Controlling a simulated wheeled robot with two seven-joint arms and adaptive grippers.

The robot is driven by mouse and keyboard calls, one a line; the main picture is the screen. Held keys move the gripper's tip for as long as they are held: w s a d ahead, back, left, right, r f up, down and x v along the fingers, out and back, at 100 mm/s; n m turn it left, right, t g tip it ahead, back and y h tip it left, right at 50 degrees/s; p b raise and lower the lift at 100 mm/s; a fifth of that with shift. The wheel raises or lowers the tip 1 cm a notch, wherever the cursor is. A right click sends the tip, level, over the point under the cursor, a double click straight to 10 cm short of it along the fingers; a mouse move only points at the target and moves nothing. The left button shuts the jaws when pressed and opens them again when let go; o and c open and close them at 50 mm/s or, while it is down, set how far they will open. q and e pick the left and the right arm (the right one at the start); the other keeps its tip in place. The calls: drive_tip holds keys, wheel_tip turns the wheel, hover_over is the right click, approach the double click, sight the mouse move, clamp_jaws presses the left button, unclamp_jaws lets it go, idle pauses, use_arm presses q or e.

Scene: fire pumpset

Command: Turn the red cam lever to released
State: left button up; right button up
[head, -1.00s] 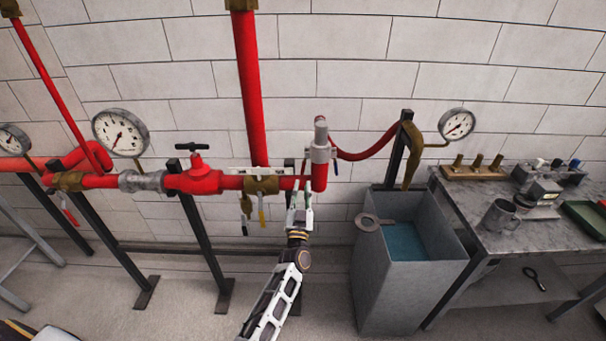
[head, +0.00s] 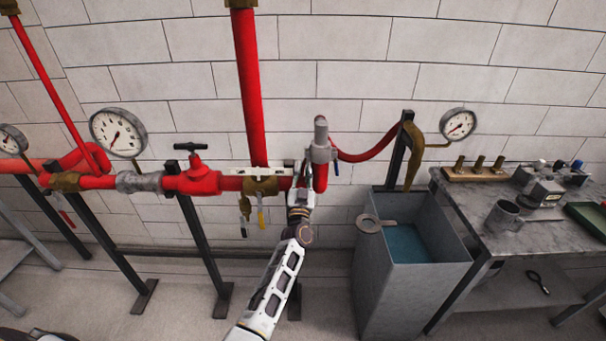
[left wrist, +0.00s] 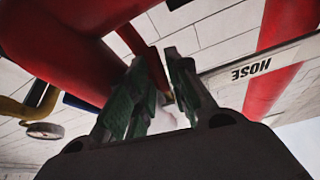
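A grey coupling (head: 320,152) sits on the upright red pipe end beside the wall. My left gripper (head: 303,172) is raised beside this pipe end, just below and left of the coupling. In the left wrist view its two green-padded fingers (left wrist: 166,75) stand a little apart. A narrow red bar (left wrist: 138,42), perhaps the red cam lever, runs down towards the gap between the fingertips. The left finger partly covers it, and I cannot tell whether they touch. In the head view the gripper hides any lever on this side. My right gripper is not in view.
A red valve (head: 198,178) and pressure gauge (head: 118,132) are on the pipe to the left. A red hose (head: 372,150) loops right of the coupling. A grey bin (head: 415,290) and a bench (head: 470,222) stand at right. A HOSE sign (left wrist: 252,70) is near the fingers.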

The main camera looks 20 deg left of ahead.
use_arm(q)
clamp_jaws()
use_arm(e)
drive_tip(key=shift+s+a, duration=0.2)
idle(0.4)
